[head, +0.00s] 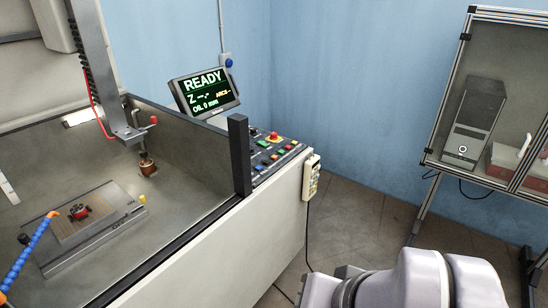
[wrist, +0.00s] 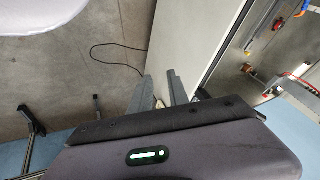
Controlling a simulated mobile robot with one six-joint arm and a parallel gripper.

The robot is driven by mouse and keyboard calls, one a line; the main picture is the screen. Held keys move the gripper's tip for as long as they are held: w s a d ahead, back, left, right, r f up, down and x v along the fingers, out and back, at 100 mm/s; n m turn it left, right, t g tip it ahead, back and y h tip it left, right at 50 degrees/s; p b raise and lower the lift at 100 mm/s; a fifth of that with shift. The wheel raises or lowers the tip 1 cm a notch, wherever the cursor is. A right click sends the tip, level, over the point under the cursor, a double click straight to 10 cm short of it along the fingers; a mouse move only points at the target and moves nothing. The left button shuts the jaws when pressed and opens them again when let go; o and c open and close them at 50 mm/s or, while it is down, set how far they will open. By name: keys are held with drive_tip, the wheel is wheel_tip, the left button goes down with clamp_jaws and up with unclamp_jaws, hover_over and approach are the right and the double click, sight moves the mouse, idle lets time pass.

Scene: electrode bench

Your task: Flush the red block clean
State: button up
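The red block (head: 79,211), with dark parts around it, sits on a slatted plate (head: 84,226) in the machine's tank, in the head view. A blue segmented hose (head: 33,250) with an orange nozzle (head: 54,214) ends just left of the block, pointing toward it. Above and to the right, a copper-coloured electrode (head: 147,167) hangs from the machine's head. My gripper (wrist: 160,75) shows in the wrist view with its two fingers apart and nothing visible between them. It is outside the tank, over the floor beside the machine's side panel, well away from the block.
The tank's front wall (head: 180,254) and a dark post (head: 239,156) stand between my arm and the block. A screen (head: 205,91) reads READY. A button panel (head: 272,150) and a hand pendant (head: 312,177) are on the machine's right. A glazed cabinet (head: 464,90) stands right; floor between is clear.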

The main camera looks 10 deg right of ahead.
clamp_jaws()
idle(1.4)
